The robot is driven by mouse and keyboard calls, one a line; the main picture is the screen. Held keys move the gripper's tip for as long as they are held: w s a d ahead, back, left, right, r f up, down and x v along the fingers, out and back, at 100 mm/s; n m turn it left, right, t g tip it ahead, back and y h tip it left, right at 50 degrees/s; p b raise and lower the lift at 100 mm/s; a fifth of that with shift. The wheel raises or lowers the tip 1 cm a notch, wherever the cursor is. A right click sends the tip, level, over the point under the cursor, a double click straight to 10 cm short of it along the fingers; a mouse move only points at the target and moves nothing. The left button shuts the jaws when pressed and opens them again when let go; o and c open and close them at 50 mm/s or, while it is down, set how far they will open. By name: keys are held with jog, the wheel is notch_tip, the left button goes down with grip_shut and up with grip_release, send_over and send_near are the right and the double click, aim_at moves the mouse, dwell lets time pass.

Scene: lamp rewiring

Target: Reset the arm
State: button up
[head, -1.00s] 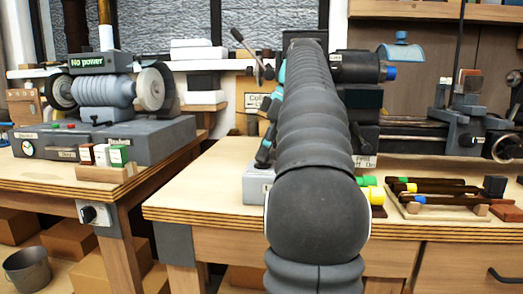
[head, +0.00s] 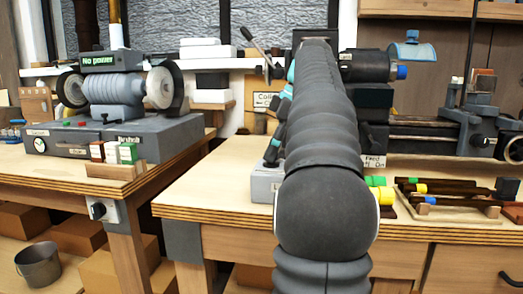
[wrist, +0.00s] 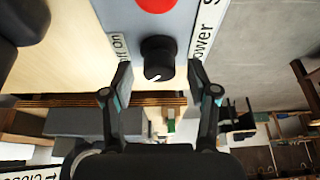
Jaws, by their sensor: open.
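My arm runs up the middle of the head view and covers much of the bench behind it. Black and teal parts show along its left side, but I cannot make out the fingertips there. In the wrist view my gripper (wrist: 158,72) is open, its two fingers spread apart. A black knob (wrist: 158,57) on a blue-grey panel (wrist: 180,27) lies between the fingers in that picture. I see no grip on it; whether a finger touches it I cannot tell. Part of a red button (wrist: 157,4) shows beyond the knob.
A bench grinder (head: 115,95) labelled "No power" stands on the left bench. A lathe (head: 430,142) stands at the back right. Dark tools with coloured ends (head: 440,187) lie on a rack at the right. A grey box (head: 264,186) sits left of my arm. A metal bucket (head: 38,265) is low left.

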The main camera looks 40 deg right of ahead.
jog(key=a+f+m+h, duration=0.1)
jog(key=a+f+m, duration=0.15)
jog(key=a, duration=0.55)
jog(key=a+f+m+h, duration=0.15)
jog(key=a+f, duration=0.25)
jog(key=a, duration=0.5)
jog(key=s+a+f+m+t, duration=0.1)
jog(key=s+a+f+m, duration=0.1)
jog(key=s+a+f, duration=0.4)
jog(key=s+a+f+m+t, duration=0.1)
jog(key=s+a+f, duration=0.5)
jog(key=f, duration=0.7)
jog(key=s+m, duration=0.1)
jog(key=s, duration=0.1)
jog(key=shift+s+a+f, duration=0.2)
jog(key=shift+s+a, duration=0.15)
jog(key=shift+s, duration=0.05)
jog(key=shift+h, duration=0.25)
jog(key=c, duration=0.3)
jog(key=shift+d, duration=0.15)
jog(key=shift+c, duration=0.2)
